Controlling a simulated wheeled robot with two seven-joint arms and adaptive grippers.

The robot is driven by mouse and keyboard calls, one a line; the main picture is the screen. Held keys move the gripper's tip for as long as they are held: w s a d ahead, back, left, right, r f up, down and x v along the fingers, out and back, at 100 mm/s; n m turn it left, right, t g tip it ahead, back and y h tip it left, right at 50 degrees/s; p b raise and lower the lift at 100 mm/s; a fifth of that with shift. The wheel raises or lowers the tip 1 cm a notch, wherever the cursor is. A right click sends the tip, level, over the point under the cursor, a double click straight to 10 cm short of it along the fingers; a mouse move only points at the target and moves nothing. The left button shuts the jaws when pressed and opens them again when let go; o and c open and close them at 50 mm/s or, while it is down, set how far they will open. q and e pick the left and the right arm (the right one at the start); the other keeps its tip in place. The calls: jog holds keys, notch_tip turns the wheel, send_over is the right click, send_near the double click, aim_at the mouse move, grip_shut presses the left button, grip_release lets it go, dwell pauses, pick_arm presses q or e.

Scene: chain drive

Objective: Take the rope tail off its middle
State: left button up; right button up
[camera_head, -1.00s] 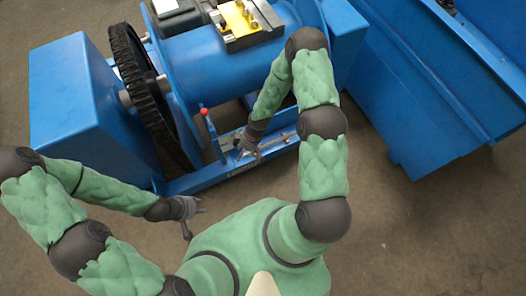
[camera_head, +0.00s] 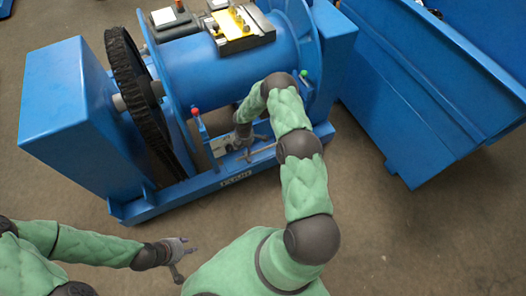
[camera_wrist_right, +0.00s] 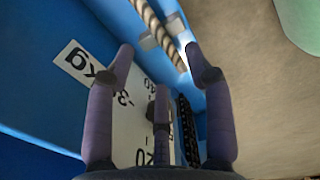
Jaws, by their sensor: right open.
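A twisted brown-and-white rope (camera_wrist_right: 165,30) shows at the top of the right wrist view, running diagonally along the blue frame. It lies beyond my right fingertips, apart from them. I cannot tell its tail from its middle. My right gripper (camera_wrist_right: 158,58) is open, its fingers spread with nothing between them.
A white scale plate (camera_wrist_right: 130,120) with numbers lies behind my right fingers, beside a dark chain (camera_wrist_right: 188,130). A red-knobbed lever (camera_head: 196,112) stands left of my right gripper. A blue container (camera_head: 430,90) stands at right. The floor (camera_head: 80,215) at front left is clear.

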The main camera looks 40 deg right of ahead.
aim_at(245, 155)
jog(key=f+b, duration=0.1)
jog(key=f, duration=0.1)
jog(key=f+b, duration=0.2)
jog(key=f, duration=0.1)
jog(key=shift+w+a+f, duration=0.15)
jog(key=shift+a+f, duration=0.15)
jog(key=shift+f, duration=0.05)
jog(key=shift+r, duration=0.1)
grip_shut()
